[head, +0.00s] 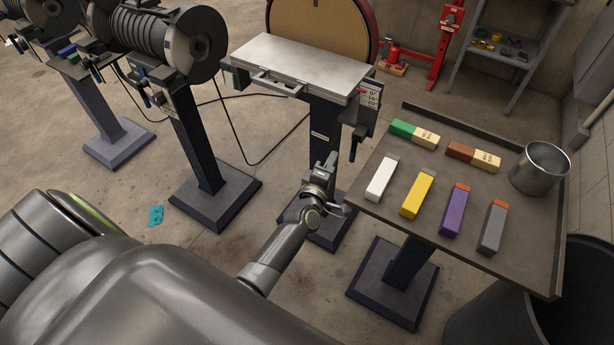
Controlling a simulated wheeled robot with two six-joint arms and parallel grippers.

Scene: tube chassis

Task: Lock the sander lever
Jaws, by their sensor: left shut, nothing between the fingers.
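The disc sander stands at the top centre, with a tan disc (318,24) behind a pale flat table (300,66). An angle scale plate (371,95) hangs at the table's right end. A small red-tipped part (359,91) shows beside the scale; I cannot tell for sure whether it is the lever. A dark bracket with a blue-tipped handle (352,155) hangs below. My left gripper (328,163) is shut and empty, in front of the sander's post, below the table and left of the blue-tipped handle. It appears apart from both small parts. My right gripper is out of view.
A grey tray table (380,214) on the right carries several coloured bars and a metal cup (540,168). Its left edge is close to my left wrist. A bench grinder (170,42) on a pedestal stands left. A dark bin (510,315) is at the lower right.

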